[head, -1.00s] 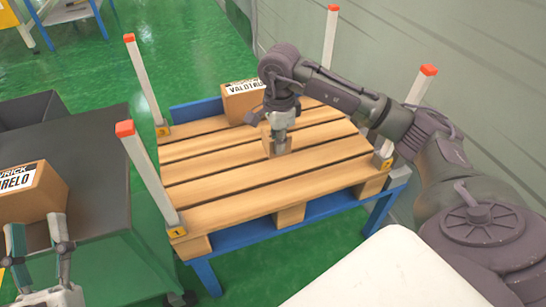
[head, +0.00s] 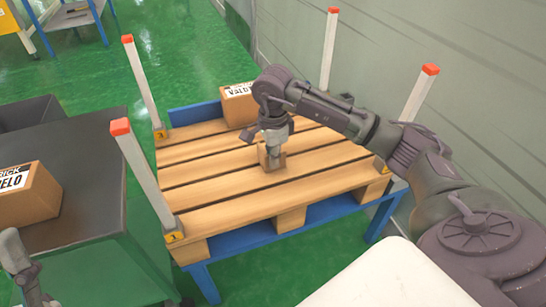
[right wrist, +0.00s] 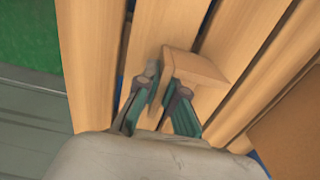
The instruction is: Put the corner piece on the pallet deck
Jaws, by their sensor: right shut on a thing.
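The corner piece (head: 271,158) is a small light-brown angled piece. My right gripper (head: 273,137) is shut on it from above, near the middle of the pallet deck (head: 215,175). In the right wrist view the corner piece (right wrist: 198,68) shows at the fingertips of the right gripper (right wrist: 166,92), over the slats. I cannot tell whether it touches the deck or hangs just above. My left gripper (head: 18,262) is cut off at the left edge of the head view, so its opening is unclear.
A labelled carton (head: 240,105) stands on the deck's far edge. Posts with orange tops rise at the deck's corners, such as the near-left post (head: 145,180). Another carton (head: 27,195) sits on the dark-topped cart (head: 90,170) at left. The deck's front and left slats are bare.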

